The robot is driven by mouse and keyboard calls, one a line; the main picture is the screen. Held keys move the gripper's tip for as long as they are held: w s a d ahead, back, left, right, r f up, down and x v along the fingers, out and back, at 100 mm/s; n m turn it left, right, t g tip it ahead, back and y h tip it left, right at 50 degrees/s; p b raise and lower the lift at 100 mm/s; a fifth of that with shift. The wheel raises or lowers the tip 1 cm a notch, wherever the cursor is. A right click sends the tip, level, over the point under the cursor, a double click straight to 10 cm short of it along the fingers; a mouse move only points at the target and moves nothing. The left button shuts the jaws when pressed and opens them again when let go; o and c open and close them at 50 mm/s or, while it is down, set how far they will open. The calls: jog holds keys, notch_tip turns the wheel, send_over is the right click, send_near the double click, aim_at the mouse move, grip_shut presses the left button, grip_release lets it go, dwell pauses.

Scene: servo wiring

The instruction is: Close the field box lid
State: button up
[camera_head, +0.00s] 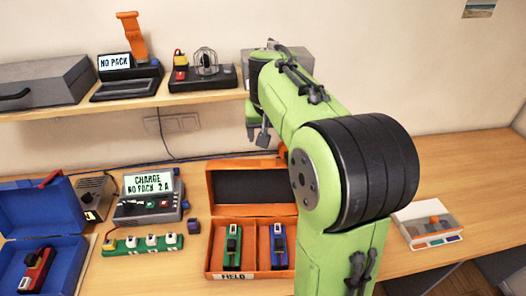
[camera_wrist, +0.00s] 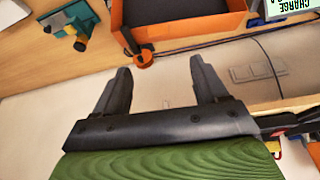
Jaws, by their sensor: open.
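The orange field box (camera_head: 240,277), labelled FIELD, stands on the bench with its lid (camera_head: 209,185) open, raised at the back with its dark lining facing forward. A green-topped pack (camera_head: 233,245) and a blue-topped pack (camera_head: 278,245) stand in its compartments. My arm hides the box's right side. My gripper (camera_head: 264,135) hangs behind and above the raised lid, under the shelf, apart from the lid. In the wrist view my gripper (camera_wrist: 160,68) is open and empty, and an orange-walled part with a dark inside (camera_wrist: 190,30), probably of the field box, lies beyond the fingers.
A blue box (camera_head: 45,215) stands open at left with a red pack inside. A charger (camera_head: 150,200) and a green strip (camera_head: 142,245) lie between the boxes. A shelf (camera_head: 130,104) overhangs the back. A white-grey case (camera_head: 428,222) sits at right, with bare bench around it.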

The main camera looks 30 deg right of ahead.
jog(key=d, duration=0.1)
send_near(268, 166)
jog(key=x, duration=0.5)
jog(key=w+x, duration=0.1)
jog(key=x, duration=0.1)
jog(key=shift+d+b, duration=0.35)
jog(key=shift+c, duration=0.3)
grip_shut()
